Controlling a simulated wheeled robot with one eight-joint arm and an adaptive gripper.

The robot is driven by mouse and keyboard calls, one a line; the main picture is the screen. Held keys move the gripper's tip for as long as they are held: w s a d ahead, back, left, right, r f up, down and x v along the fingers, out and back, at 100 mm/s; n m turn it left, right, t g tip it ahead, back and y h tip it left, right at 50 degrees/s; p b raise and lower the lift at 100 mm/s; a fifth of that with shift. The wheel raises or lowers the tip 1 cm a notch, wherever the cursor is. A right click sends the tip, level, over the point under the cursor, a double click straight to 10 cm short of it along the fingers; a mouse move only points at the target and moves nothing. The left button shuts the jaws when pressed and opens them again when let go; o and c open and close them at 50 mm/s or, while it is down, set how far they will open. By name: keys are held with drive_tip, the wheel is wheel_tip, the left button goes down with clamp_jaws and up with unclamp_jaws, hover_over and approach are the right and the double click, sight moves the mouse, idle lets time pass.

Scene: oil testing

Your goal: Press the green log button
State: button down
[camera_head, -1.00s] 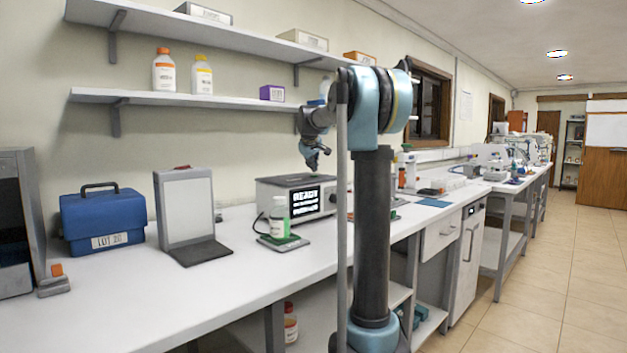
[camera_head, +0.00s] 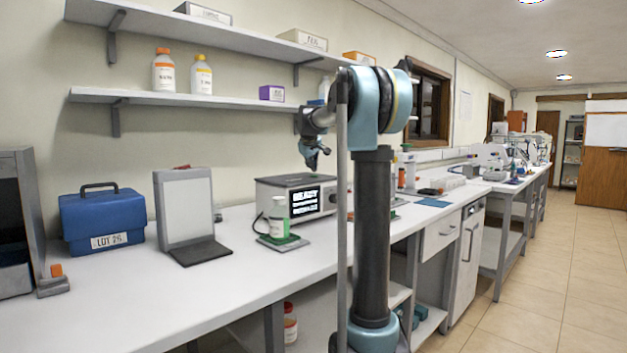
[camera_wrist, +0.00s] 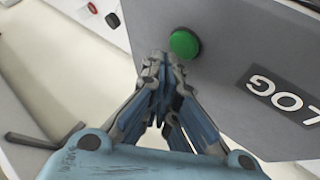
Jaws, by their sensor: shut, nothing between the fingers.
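The green log button (camera_wrist: 184,44) is a round dome on the grey top of a box-shaped instrument (camera_wrist: 226,50). A dark label reading LOG (camera_wrist: 284,98) lies beside it. My gripper (camera_wrist: 165,60) is shut and empty, its fingertips right at the button's lower left edge in the wrist view. I cannot tell whether they touch it. In the head view my gripper (camera_head: 312,165) hangs over the instrument (camera_head: 275,203), which has a lit black screen (camera_head: 305,201).
A bottle with green contents (camera_head: 279,216) stands on a small plate in front of the instrument. A tilted panel (camera_head: 187,210) and a blue case (camera_head: 104,217) stand to the left. Shelves with bottles (camera_head: 202,75) run above. The front of the bench is clear.

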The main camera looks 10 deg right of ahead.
drive_tip(key=shift+f, duration=0.15)
drive_tip(key=shift+s+f, duration=0.1)
drive_tip(key=shift+f, duration=0.1)
drive_tip(key=shift+f, duration=0.45)
idle(0.9)
drive_tip(key=shift+r, duration=0.85)
drive_tip(key=shift+r, duration=2.55)
